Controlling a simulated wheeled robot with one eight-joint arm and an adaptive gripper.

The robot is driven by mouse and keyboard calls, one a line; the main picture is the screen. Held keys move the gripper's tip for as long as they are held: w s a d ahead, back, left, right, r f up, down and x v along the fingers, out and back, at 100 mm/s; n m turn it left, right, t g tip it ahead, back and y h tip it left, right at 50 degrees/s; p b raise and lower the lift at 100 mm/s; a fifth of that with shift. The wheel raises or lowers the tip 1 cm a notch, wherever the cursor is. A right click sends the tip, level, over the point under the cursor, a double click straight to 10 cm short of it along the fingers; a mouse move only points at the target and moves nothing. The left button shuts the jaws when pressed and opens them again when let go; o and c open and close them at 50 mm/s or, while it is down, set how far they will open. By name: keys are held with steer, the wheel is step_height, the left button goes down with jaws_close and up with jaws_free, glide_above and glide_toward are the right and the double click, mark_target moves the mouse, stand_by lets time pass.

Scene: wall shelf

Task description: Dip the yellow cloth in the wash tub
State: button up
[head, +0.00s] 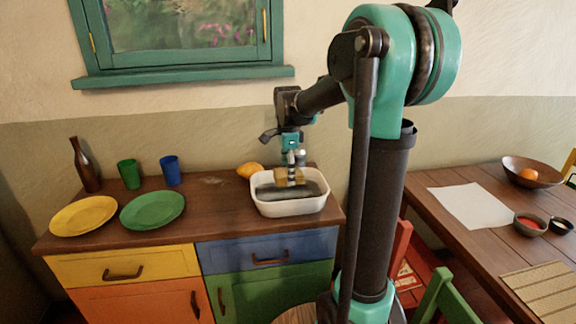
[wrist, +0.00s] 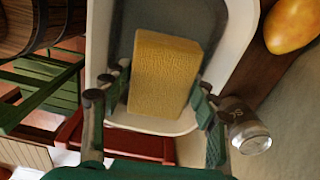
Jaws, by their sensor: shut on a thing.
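The yellow cloth (head: 289,178) looks like a small folded block. It also shows in the wrist view (wrist: 165,75), between my two fingers. My gripper (head: 291,168) points down over the wash tub and is shut on the cloth's sides. The wash tub (head: 292,209) is a white rectangular basin with dark grey contents, on the wooden counter. In the wrist view its pale rim (wrist: 240,35) surrounds the cloth on the sides. The cloth is over or inside the tub's rear half; I cannot tell whether its underside touches the contents.
A yellow-orange fruit (head: 249,170) lies left of the tub, and a can (wrist: 247,128) stands close behind it. Yellow (head: 83,216) and green (head: 152,210) plates, two cups and a bottle (head: 84,165) occupy the counter's left. A table (head: 500,235) stands at right.

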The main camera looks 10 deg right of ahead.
steer(key=shift+f, duration=2.65)
steer(key=shift+f, duration=1.5)
steer(key=shift+f, duration=0.1)
steer(key=shift+c, duration=0.5)
steer(key=shift+r, duration=6.55)
